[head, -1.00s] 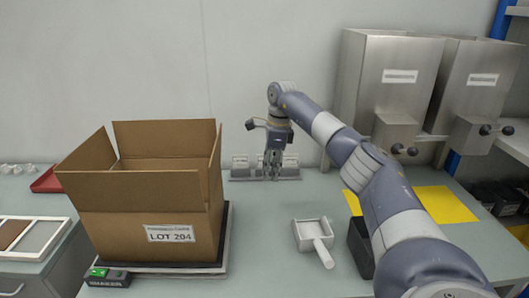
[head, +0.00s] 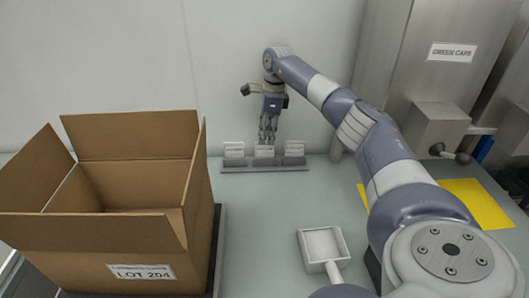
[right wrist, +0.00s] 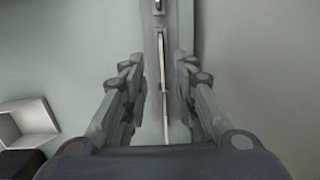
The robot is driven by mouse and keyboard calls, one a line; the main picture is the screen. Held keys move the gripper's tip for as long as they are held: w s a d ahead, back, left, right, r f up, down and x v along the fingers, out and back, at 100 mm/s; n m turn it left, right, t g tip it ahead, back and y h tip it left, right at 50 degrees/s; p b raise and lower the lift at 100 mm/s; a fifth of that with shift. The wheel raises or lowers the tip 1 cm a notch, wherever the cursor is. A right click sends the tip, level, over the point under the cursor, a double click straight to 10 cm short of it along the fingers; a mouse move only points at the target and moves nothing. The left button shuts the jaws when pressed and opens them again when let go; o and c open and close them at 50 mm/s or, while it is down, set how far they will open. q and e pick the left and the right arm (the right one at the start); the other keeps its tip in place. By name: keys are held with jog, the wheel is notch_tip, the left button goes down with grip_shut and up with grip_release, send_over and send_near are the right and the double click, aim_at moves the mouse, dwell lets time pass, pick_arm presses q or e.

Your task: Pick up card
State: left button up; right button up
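Three white cards stand in a grey rack (head: 264,168) against the back wall: a left card (head: 234,149), a middle card (head: 264,151) and a right card (head: 294,149). My right gripper (head: 267,141) points down just above the middle card. In the right wrist view the gripper (right wrist: 162,105) is open, its fingers apart on either side of a thin pale card edge (right wrist: 163,75). Contact with the card does not show. The print on the cards is too small to read. My left gripper is not in view.
An open cardboard box (head: 145,278) labelled LOT 204 stands at the left. A white scoop (head: 323,246) lies at the front middle. A steel hopper (head: 395,70) and a yellow sheet (head: 475,203) are at the right. The table between box and scoop is clear.

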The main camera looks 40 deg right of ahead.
aim_at(265, 153)
jog(key=shift+w+f, duration=0.15)
jog(key=shift+f, duration=0.6)
notch_tip(265, 153, down, 4)
jog(key=shift+w+a+f+p, duration=0.15)
jog(key=shift+f+p, duration=0.05)
jog(key=shift+p, duration=0.2)
jog(key=shift+f, duration=0.2)
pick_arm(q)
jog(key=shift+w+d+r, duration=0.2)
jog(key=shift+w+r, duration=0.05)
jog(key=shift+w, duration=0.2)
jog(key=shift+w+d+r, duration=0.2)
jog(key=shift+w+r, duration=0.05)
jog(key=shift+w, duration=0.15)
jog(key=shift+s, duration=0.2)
pick_arm(e)
grip_shut()
